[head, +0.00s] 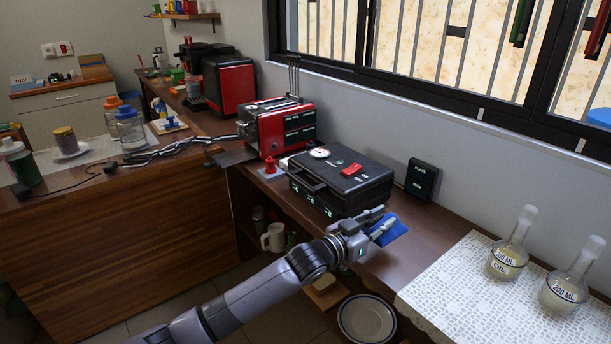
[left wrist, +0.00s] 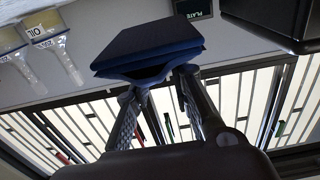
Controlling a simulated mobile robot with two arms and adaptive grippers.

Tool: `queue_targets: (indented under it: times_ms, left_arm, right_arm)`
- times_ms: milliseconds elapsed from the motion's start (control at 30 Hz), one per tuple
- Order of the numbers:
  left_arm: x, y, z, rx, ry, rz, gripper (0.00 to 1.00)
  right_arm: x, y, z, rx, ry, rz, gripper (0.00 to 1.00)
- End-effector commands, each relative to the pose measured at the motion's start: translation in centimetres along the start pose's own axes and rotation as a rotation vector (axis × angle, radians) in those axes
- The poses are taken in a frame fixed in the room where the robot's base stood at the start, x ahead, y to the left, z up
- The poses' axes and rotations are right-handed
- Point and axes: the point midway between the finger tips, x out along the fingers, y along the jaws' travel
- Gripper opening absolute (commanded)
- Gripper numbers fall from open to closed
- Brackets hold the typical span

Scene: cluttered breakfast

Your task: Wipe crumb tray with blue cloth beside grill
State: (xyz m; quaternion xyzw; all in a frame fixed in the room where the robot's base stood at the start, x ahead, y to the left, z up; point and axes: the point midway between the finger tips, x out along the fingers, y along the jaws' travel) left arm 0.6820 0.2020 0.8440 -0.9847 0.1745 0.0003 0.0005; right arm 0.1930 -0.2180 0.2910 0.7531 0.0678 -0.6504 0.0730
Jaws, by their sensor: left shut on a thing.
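The blue cloth (head: 390,231) is folded and held at the tip of my left gripper (head: 374,222), above the front part of the counter. In the left wrist view the cloth (left wrist: 150,42) shows as a dark blue folded pad, with the fingers of my left gripper (left wrist: 157,82) closed on its near edge. The black grill (head: 340,182), with a dial and a red part on its lid, is shut and stands just behind the gripper. A dark flat piece, perhaps the crumb tray (head: 232,158), sticks out at the left of the red toaster (head: 278,126). My right gripper is out of view.
Two glass flasks (head: 508,257) stand on a white patterned mat (head: 450,286) at the right. A small black sign (head: 421,179) leans by the wall. A red shaker-like item (head: 270,166) stands between toaster and grill. A mug (head: 273,237) and plate (head: 366,318) sit below the counter.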

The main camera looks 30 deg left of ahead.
Motion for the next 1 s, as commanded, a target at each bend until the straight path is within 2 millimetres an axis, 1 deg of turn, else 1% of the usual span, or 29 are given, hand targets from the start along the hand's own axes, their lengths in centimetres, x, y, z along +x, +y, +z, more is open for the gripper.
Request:
queue_targets:
  times_ms: [33,133,200,267,367,533,600,667,700,867,900,1000]
  left_arm:
    - [0.0,0.0,-0.9,0.0,0.001,0.0,0.0]
    - [0.0,0.1,-0.6,0.0,0.0,0.0,0.0]
    - [-0.1,0.4,-1.0,-0.001,0.001,0.003,0.0]
    - [-0.4,1.1,-1.6,-0.002,0.0,0.007,0.0]
    - [-1.4,3.1,-3.3,-0.005,0.0,0.016,0.0]
    - [-4.2,7.4,-7.8,-0.008,0.001,0.016,0.0]
    - [-5.7,8.7,-9.8,-0.009,0.0,0.003,0.0]
    - [-6.9,9.6,-11.7,-0.008,0.0,-0.012,0.0]
    - [-7.8,10.0,-12.9,-0.008,0.0,-0.025,0.0]
    - [-11.4,11.0,-18.2,-0.008,-0.001,-0.098,0.0]
    - [-12.3,11.0,-19.6,-0.008,-0.001,-0.121,0.0]
    - [-14.7,10.8,-22.7,-0.008,-0.003,-0.183,0.0]
  right_arm:
    - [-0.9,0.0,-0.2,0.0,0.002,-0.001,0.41]
    - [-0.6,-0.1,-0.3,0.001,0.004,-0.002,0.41]
    - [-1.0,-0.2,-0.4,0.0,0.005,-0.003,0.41]
    - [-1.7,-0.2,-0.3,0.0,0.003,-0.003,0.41]
    - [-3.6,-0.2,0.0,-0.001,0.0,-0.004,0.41]
    - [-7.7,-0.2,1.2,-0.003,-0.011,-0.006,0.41]
    - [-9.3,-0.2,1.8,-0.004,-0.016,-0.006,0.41]
    - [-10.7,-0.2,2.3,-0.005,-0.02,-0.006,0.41]
    - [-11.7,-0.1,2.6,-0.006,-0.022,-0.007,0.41]
    - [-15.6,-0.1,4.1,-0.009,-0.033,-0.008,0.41]
    - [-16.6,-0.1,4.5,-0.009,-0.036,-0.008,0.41]
    - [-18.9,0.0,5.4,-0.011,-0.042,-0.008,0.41]
